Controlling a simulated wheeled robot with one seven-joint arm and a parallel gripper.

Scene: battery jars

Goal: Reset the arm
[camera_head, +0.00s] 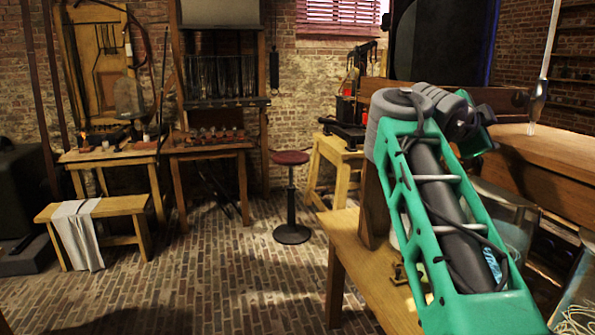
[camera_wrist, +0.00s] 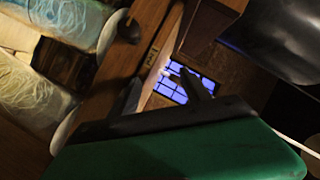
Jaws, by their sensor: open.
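In the head view my green arm rises from the lower right. Its grey joint and a green end piece sit above the wooden bench. I cannot make out the jaws there. In the wrist view a green housing with a dark bar fills the bottom, and my gripper (camera_wrist: 165,90) shows as dark prongs standing apart. Nothing shows between them. Large glass jars (camera_wrist: 38,92) with pale contents lie to the left in this tilted view. In the head view a glass jar (camera_head: 510,218) stands behind my arm, partly hidden, and another (camera_head: 578,305) is at the lower right corner.
A wooden bench (camera_head: 352,255) lies beside and under my arm. A wooden counter (camera_head: 560,165) is at the right. A red-topped stool (camera_head: 291,158) stands on the open brick floor (camera_head: 215,265). Worktables (camera_head: 208,150) line the back wall, and a low bench (camera_head: 118,207) with a cloth is at left.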

